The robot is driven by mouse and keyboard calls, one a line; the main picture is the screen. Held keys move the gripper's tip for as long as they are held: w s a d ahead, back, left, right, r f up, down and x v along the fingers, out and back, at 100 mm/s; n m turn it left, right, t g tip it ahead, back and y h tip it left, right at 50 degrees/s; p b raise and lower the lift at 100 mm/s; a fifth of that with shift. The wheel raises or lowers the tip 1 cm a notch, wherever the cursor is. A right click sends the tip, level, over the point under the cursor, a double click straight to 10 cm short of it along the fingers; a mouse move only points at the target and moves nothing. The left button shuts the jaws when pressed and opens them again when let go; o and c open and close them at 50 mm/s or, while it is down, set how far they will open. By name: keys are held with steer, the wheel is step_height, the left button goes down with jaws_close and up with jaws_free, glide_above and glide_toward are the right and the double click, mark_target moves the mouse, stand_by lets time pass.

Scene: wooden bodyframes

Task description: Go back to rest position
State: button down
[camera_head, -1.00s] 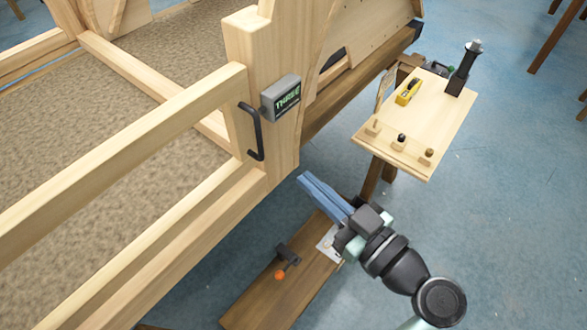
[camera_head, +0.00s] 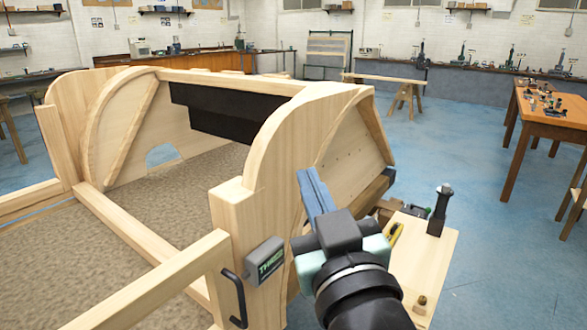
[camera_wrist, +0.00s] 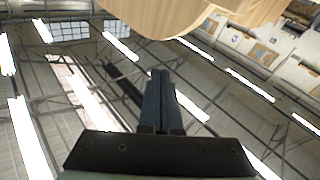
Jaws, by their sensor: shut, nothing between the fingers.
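My gripper (camera_head: 312,190) is raised in front of the wooden bodyframe (camera_head: 302,150) in the head view. Its blue fingers are shut together with nothing between them and point up. In the wrist view the shut fingers (camera_wrist: 160,95) point toward the ceiling lights and beams. A curved wooden piece of the frame (camera_wrist: 205,12) shows at the top of the wrist view. I cannot tell the exact gap between my gripper and the frame.
A grey box marked THREE (camera_head: 264,262) and a black handle (camera_head: 234,298) are on the frame's post. A small wooden board (camera_head: 435,250) with a black upright tool (camera_head: 439,208) stands at the right, partly hidden by my arm.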

steer(key=s+a+r+m+t+h+p, duration=0.15)
steer(key=s+r+t, duration=0.35)
steer(key=r, duration=0.6)
steer(key=s+a+r+m+t+h+p, duration=0.1)
steer(key=s+r+m+t+h, duration=0.2)
steer(key=s+r, duration=0.65)
step_height(320, 180, up, 15)
steer(key=w+p, duration=0.2)
steer(key=p, duration=1.1)
steer(key=shift+w+d, duration=0.2)
steer(key=shift+w, duration=0.2)
steer(key=shift+a+f+y, duration=0.15)
steer(key=shift+a+y, duration=0.05)
steer(key=shift+y, duration=0.15)
